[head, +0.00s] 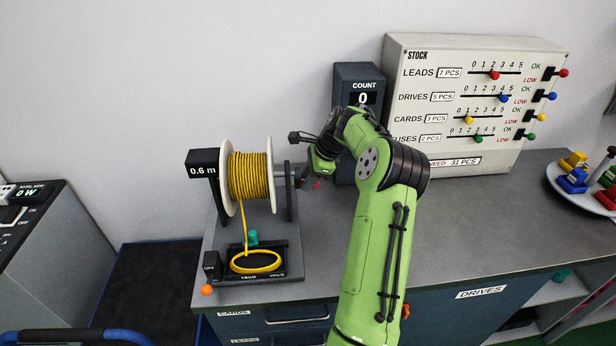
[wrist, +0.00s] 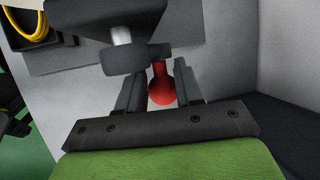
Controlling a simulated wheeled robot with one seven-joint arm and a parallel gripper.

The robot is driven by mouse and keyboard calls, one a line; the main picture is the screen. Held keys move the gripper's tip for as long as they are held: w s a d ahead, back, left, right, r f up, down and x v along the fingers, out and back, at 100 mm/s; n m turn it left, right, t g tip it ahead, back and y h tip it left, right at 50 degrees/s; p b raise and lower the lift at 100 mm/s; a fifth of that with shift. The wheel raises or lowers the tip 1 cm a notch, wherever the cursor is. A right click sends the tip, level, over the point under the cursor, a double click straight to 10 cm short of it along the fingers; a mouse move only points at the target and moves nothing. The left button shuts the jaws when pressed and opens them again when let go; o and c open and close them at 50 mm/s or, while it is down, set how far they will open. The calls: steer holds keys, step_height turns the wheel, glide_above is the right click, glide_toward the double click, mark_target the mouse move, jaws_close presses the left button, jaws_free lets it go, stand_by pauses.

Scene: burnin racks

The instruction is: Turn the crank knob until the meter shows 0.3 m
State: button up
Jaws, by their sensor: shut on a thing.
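The cable reel (head: 249,176) stands on the bench in the head view, wound with yellow cable between white flanges. The meter (head: 203,171) at its upper left shows 0.6 m. The red crank knob (wrist: 161,88) is between the fingers in the wrist view, beside the dark crank arm (wrist: 137,60). It also shows as a small red spot in the head view (head: 316,184). My gripper (wrist: 162,92) is shut on the crank knob, at the right side of the reel. My arm hides part of the bench.
A yellow cable coil (head: 256,262) lies in the reel's base, with cable running down to it. The COUNT box (head: 357,80) stands close behind my gripper. The STOCK board (head: 478,100) stands at the back right. A round tray (head: 560,188) is at the far right.

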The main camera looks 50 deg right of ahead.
steer(key=shift+w+d+r+p, duration=0.2)
steer(key=shift+r+p, duration=0.2)
steer(key=shift+p, duration=0.35)
steer(key=w+d+r+p, duration=0.1)
steer(key=p, duration=0.2)
steer(key=shift+w+d, duration=0.1)
steer(key=shift+f, duration=0.1)
steer(key=p, duration=0.1)
steer(key=r+p, duration=0.1)
steer(key=w+r+p, duration=0.1)
steer(key=p, duration=0.1)
steer(key=shift+d+r, duration=0.2)
steer(key=shift+d, duration=0.2)
